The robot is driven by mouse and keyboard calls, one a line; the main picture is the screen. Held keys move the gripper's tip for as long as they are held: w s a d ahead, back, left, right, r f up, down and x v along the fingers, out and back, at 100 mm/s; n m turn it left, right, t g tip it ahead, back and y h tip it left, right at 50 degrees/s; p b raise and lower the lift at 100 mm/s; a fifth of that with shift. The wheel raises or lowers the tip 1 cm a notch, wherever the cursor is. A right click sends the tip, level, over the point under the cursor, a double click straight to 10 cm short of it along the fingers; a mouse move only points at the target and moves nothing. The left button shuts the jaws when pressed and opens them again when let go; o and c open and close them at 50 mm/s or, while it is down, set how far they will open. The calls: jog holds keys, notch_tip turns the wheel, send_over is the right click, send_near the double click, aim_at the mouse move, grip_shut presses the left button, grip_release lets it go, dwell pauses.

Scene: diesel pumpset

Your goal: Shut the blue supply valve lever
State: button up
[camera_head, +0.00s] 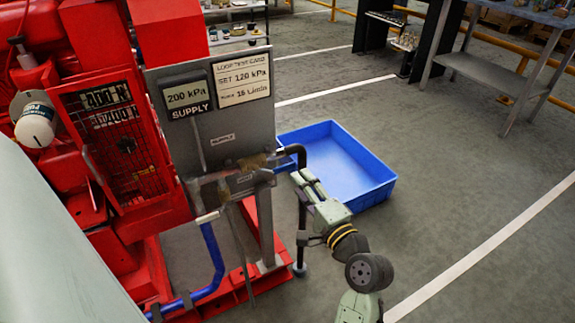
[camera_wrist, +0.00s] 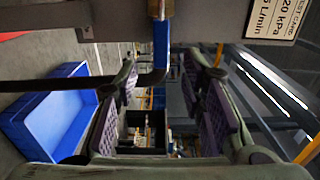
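A blue lever (camera_head: 285,167) sticks out to the right from the brass valve (camera_head: 254,161) under the SUPPLY label on the grey panel. In the wrist view the blue lever (camera_wrist: 161,45) shows at the top centre, with brass (camera_wrist: 160,9) at its upper end. My gripper (camera_head: 298,180) is close to the lever's free end in the head view. In the wrist view my gripper (camera_wrist: 166,75) has its purple-padded fingers wide apart, with nothing held between them. The lever lies in line with the gap; I cannot tell whether any finger touches it.
A blue tray (camera_head: 345,160) lies on the floor behind. The SUPPLY display (camera_head: 188,96) reads 200 kPa.

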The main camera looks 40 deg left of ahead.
aim_at(288, 168)
jog(key=p+x, duration=0.1)
jog(key=x, duration=0.7)
grip_shut()
dwell(0.3)
dwell(0.4)
